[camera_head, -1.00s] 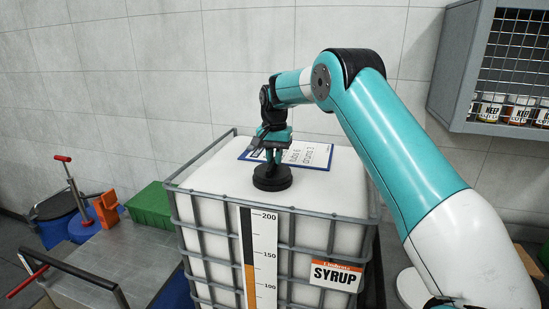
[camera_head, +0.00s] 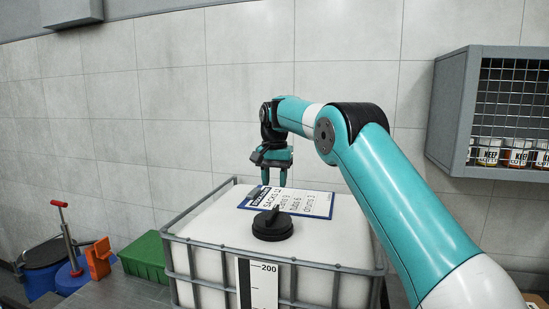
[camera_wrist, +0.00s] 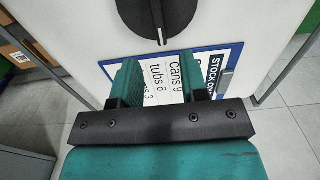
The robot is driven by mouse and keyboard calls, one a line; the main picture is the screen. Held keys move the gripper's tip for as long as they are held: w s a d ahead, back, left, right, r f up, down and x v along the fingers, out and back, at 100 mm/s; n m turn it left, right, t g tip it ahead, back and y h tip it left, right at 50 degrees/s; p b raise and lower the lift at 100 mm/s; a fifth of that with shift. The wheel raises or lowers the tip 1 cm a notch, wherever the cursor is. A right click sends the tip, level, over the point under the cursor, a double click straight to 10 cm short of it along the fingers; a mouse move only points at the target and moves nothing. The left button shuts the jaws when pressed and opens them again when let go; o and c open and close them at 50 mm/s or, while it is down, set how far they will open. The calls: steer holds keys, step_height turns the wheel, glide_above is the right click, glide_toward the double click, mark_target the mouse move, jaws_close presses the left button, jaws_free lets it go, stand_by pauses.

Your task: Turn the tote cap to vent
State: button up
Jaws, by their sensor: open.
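The tote cap (camera_head: 272,227) is a black round cap with a raised bar handle, on top of the white tote (camera_head: 205,222). In the wrist view the cap (camera_wrist: 135,12) is cut off by the top edge. Its bar runs roughly up and down there, with a small white mark at the lower end. My gripper (camera_head: 274,177) is open and empty, raised above the tote top and over the clipboard, apart from the cap. Its two teal fingers (camera_wrist: 160,78) also show in the wrist view, pointing toward the clipboard and cap. No vent label is readable.
A blue clipboard (camera_head: 318,207) with a stock list lies on the tote just behind the cap. A grey cage rail (camera_head: 330,268) rims the tote. A wall cabinet (camera_head: 455,110) with jars hangs at right. A green crate (camera_head: 145,256) stands at left.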

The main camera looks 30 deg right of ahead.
step_height(320, 180, up, 9)
steer(key=p, duration=0.2)
steer(key=shift+r, duration=0.2)
steer(key=s+a+f+n+y+b, duration=0.1)
steer(key=s+a+f+n+b, duration=0.85)
steer(key=s+a, duration=0.55)
steer(key=s+a+f+n+y+b, duration=0.1)
steer(key=s+a+f+n+b, duration=0.1)
steer(key=s+f, duration=0.3)
steer(key=s+a+f+n+y+b, duration=0.1)
steer(key=s+f, duration=0.5)
steer(key=s, duration=0.7)
steer(key=s+a+f+n+y+b, duration=0.1)
steer(key=s+a+f+n+b, duration=0.2)
steer(key=s+f, duration=0.3)
steer(key=s+a+b, duration=0.1)
steer(key=s, duration=0.1)
steer(key=shift+s+a+f, duration=0.15)
steer(key=shift+s+a, duration=0.1)
steer(key=shift+s, duration=0.15)
